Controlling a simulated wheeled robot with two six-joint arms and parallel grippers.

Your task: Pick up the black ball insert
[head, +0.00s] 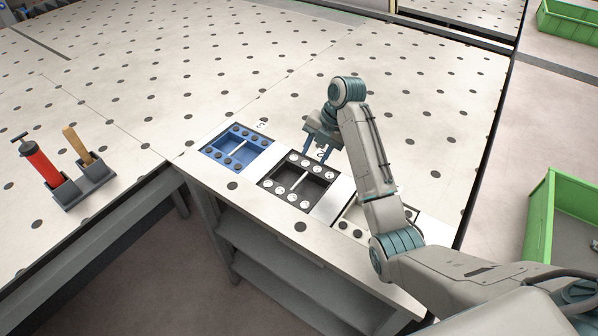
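A black insert (266,183) with white round pieces along two sides lies in the strip at the table's front edge. A light cross bar spans its middle recess. Dark round pieces sit in the blue insert (237,161) to its left, and more (343,225) sit in a pale insert to its right. I cannot tell which of these is the black ball insert. My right gripper (317,151) hangs just above the back right edge of the black insert, fingers pointing down and apart, with nothing visible between them. My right forearm covers part of the pale insert. My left gripper is out of view.
A dark holder (96,177) with a red-handled tool (40,162) and a wooden-handled tool (77,144) stands on the left. Green bins (540,235) stand at the right. A shelf (290,277) is under the strip. The dotted table behind is clear.

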